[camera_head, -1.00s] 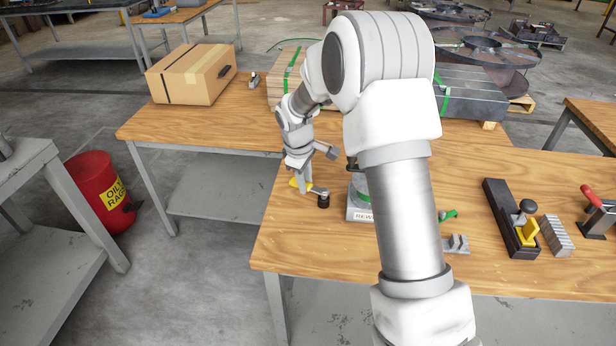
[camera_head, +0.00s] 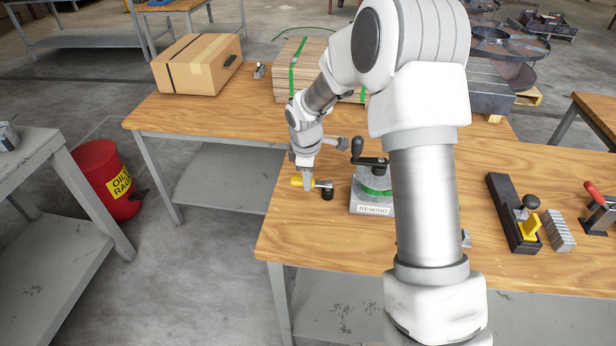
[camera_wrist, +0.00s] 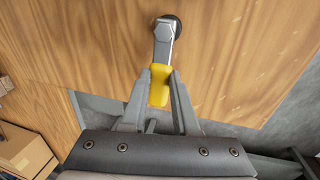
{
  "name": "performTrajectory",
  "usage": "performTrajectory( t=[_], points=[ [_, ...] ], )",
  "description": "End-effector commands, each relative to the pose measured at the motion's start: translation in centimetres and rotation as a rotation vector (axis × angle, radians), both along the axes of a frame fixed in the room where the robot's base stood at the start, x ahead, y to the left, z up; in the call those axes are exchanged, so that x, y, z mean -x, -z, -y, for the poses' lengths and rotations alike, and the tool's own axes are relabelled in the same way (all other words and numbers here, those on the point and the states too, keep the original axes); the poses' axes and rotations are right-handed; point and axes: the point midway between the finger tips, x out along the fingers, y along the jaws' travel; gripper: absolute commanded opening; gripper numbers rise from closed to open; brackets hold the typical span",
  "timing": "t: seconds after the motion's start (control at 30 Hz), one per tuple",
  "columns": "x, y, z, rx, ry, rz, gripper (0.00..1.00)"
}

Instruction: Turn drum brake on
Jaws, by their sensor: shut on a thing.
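A lever with a steel arm and a yellow grip (camera_head: 297,182) stands on the wooden table near its left edge. Its steel arm runs right to a short black post (camera_head: 327,193). My gripper (camera_head: 307,182) is shut on the yellow grip, low over the tabletop. In the wrist view the yellow grip (camera_wrist: 159,92) lies between the two fingers of my gripper (camera_wrist: 160,80), and the steel arm points away to a dark post partly hidden behind its end. Right of the lever stands a grey unit labelled REWIND (camera_head: 372,210), with a green ring and a black crank (camera_head: 368,160), partly hidden by my arm.
A cardboard box (camera_head: 198,65) and strapped wooden boards (camera_head: 300,70) lie at the back. A black block with a yellow part (camera_head: 512,215) and a grey finned block (camera_head: 558,230) stand at the right. A red oily-rags bin (camera_head: 105,180) is on the floor at the left.

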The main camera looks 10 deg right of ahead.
Motion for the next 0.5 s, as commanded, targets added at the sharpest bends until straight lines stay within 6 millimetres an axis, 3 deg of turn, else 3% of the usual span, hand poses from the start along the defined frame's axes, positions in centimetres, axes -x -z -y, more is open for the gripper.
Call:
performTrajectory(
  t=[0.13, 0.17, 0.3, 0.5],
  points=[
    [-0.02, -0.08, -0.12, 0.000, -0.003, 0.001, 0.00],
    [-0.02, -0.08, -0.12, 0.000, -0.003, 0.001, 0.32],
    [-0.01, -0.06, -0.09, -0.001, -0.002, 0.000, 0.57],
    [0.01, -0.02, -0.05, 0.000, 0.000, 0.000, 0.58]
  ],
)
